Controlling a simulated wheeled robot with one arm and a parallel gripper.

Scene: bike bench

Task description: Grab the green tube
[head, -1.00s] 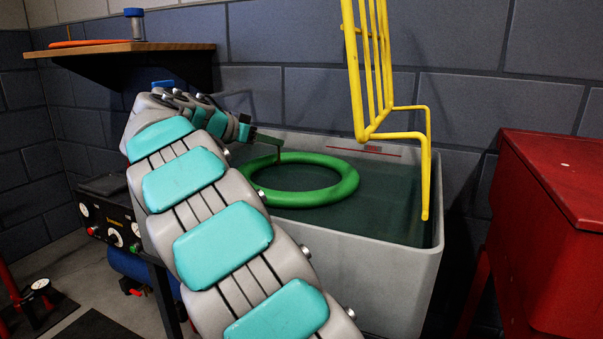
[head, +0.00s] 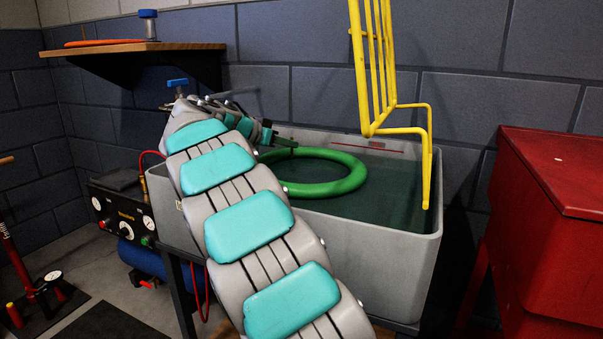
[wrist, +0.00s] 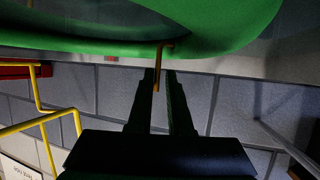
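The green tube (head: 345,182) is a ring lying in the grey water tank (head: 395,232), its near left part hidden behind my arm. In the wrist view the green tube (wrist: 215,25) fills the top of the picture, just beyond the fingertips. A thin brownish bent stem (wrist: 158,68) hangs from it between my fingers. My gripper (wrist: 160,75) is open, with a narrow gap between its two dark fingers. In the head view my gripper (head: 283,142) is at the tube's far left rim; I cannot tell whether it touches the tube.
A yellow wire rack (head: 378,70) hangs over the tank's right side. A red cabinet (head: 555,190) stands at right. A wooden shelf (head: 130,48) with a small blue-capped jar (head: 149,24) is at upper left. A gauge box (head: 122,212) stands left of the tank.

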